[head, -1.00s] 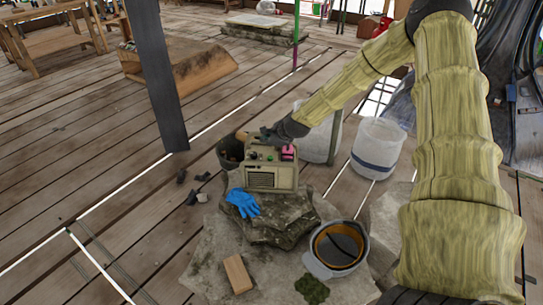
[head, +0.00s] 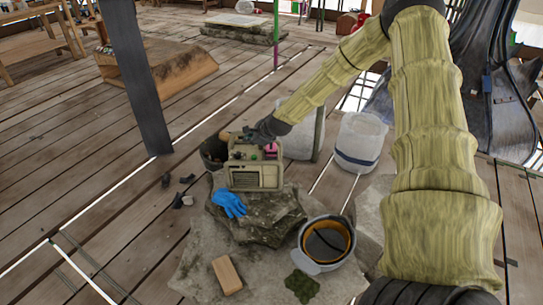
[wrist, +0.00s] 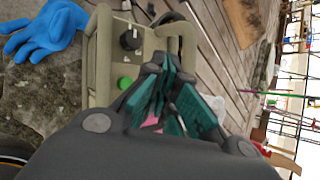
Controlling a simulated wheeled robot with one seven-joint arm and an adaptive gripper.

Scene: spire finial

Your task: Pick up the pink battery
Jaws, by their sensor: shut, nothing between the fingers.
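The pink battery (head: 271,151) sits at the top right of a beige boxy device (head: 254,178) in the head view. In the wrist view only small patches of pink (wrist: 152,122) show between and behind my fingers; the rest is hidden. My gripper (head: 249,134) is just above and behind the device's top, close to the battery. In the wrist view my gripper's teal-padded fingers (wrist: 168,82) come together over the device's top, with nothing held.
The device stands on a rough stone slab (head: 262,222) with a blue glove (head: 229,203). A helmet (head: 326,243) and a wooden block (head: 227,275) lie in front. A dark bucket (head: 212,153) and white containers (head: 360,141) stand close by. A dark post (head: 136,80) rises left.

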